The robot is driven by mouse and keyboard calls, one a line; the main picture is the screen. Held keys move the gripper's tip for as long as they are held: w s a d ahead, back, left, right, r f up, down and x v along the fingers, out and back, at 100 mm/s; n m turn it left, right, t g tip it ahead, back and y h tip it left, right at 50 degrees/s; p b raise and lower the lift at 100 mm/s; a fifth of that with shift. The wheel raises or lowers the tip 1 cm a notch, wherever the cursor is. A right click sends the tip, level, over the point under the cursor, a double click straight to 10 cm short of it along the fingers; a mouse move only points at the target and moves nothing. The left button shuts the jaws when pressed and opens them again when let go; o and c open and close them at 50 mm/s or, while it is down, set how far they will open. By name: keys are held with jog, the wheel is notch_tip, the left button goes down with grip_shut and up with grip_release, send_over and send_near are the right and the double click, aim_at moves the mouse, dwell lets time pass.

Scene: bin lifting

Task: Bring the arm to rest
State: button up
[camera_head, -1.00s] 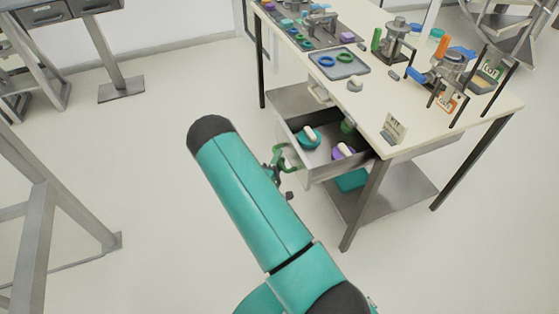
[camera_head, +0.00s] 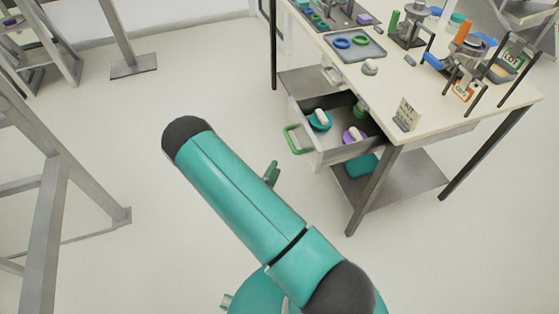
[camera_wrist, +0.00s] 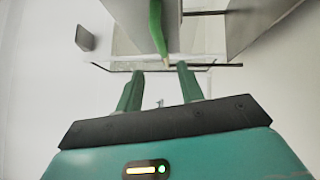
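My teal arm (camera_head: 235,195) reaches up and left across the head view, over open floor. Most of my gripper is hidden behind it; a dark green part of it (camera_head: 271,173) shows at the arm's right edge. In the wrist view my gripper (camera_wrist: 160,70) has its two green fingers apart, with nothing between them. The green drawer handle (camera_head: 297,139) is apart from the gripper, above and right of it in the head view. A green bar (camera_wrist: 158,28) shows ahead of the fingers in the wrist view.
The drawer (camera_head: 335,155) stands open under the white workbench (camera_head: 440,105), holding a teal item (camera_head: 320,121) and a purple item (camera_head: 353,136). A bench leg (camera_head: 368,192) stands right of the arm. A grey frame (camera_head: 50,190) stands at left. The floor between is clear.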

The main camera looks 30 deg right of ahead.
jog(key=shift+s+a, duration=0.2)
jog(key=shift+a, duration=0.1)
